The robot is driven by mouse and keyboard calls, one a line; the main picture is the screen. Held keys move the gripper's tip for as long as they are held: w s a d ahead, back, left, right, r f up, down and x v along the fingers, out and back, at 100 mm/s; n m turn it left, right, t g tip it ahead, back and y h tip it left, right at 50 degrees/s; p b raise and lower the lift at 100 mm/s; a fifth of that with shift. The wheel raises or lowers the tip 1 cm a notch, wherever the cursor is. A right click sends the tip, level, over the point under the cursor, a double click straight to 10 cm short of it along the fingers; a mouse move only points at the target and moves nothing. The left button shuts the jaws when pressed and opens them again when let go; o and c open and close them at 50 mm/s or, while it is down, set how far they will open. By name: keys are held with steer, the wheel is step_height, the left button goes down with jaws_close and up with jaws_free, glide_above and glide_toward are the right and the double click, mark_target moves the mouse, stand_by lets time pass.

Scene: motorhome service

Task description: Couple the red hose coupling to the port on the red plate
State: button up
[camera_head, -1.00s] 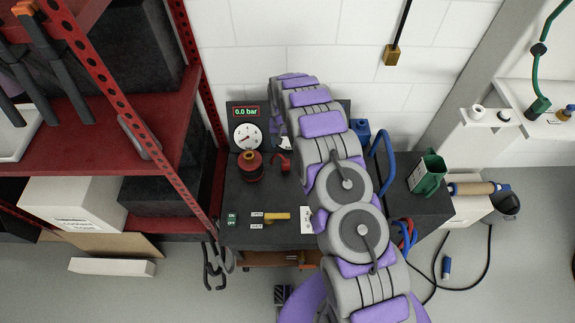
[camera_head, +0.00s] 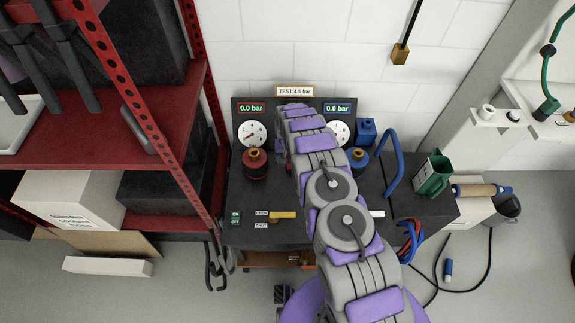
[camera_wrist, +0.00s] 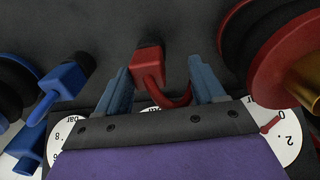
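In the wrist view my gripper (camera_wrist: 158,68) is open, with one blue-grey finger on each side of a red block-shaped piece (camera_wrist: 148,58) with a curved red hose or handle (camera_wrist: 172,94). I take this as the red hose coupling; a gap shows between it and the fingers. A large round red fitting (camera_wrist: 272,60) with a brass part is to its right. In the head view the red fitting with brass top (camera_head: 255,163) stands on the dark bench, left of my arm. My arm hides the gripper and the red piece there.
A blue fitting (camera_head: 357,159), blue block (camera_head: 366,131) and blue hose (camera_head: 391,165) are right of my arm. Two gauges reading 0.0 bar stand behind, under a TEST 4.5 bar sign (camera_head: 295,91). A yellow lever (camera_head: 283,215) lies in front. A red shelf rack (camera_head: 175,150) bounds the left.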

steer(key=shift+d+f, duration=0.8)
steer(key=shift+f, duration=0.2)
steer(key=shift+d+r, duration=0.1)
steer(key=shift+d, duration=0.5)
steer(key=shift+a, duration=0.95)
steer(key=c, duration=0.5)
steer(key=shift+a, duration=0.15)
steer(key=shift+c, duration=0.7)
steer(key=shift+d, duration=0.7)
steer(key=c, duration=0.5)
